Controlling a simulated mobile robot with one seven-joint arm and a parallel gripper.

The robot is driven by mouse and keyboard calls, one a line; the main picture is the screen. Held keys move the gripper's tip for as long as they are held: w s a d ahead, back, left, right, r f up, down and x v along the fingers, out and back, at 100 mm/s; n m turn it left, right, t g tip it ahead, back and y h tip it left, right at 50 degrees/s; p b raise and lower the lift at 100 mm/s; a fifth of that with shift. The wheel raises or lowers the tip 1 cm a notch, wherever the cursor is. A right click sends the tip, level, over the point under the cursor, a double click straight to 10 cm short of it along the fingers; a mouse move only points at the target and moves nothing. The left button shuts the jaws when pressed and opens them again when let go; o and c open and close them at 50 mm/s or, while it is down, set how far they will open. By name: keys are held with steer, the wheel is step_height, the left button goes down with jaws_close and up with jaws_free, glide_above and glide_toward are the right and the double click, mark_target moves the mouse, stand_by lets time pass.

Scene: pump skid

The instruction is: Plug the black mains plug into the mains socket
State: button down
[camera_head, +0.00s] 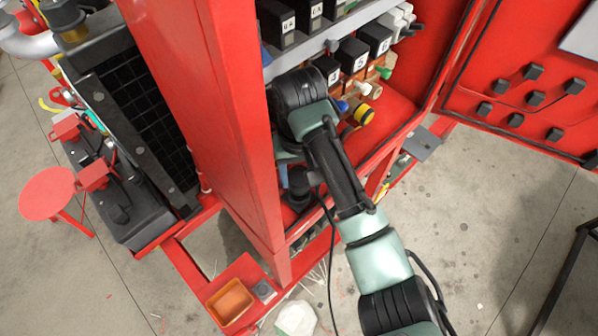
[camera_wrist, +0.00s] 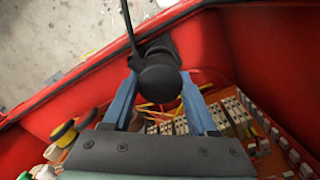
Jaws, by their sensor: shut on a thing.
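The black mains plug (camera_wrist: 160,82) is between the two blue fingers of my gripper (camera_wrist: 160,70) in the wrist view. The fingers are shut on it, and its black cable (camera_wrist: 130,22) runs off past the top edge. In the head view the dark plug (camera_head: 298,186) shows below my wrist, inside the red cabinet's open front, with the cable hanging down beside my arm. My forearm and wrist cover part of the cabinet. I cannot pick out the mains socket in either view.
The red cabinet (camera_head: 222,110) has its door (camera_head: 535,115) open to the right. Rows of black labelled modules (camera_head: 353,55) and a yellow fitting (camera_head: 362,114) sit close to my wrist. An orange-lined tray (camera_head: 230,302) stands below.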

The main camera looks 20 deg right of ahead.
steer(key=shift+f+b, duration=0.8)
steer(key=shift+f, duration=0.95)
stand_by(0.3)
steer(key=shift+c, duration=0.6)
jaws_free()
steer(key=shift+r, duration=0.4)
step_height(320, 180, up, 7)
steer(key=shift+f+p, duration=0.1)
steer(key=shift+p, duration=0.65)
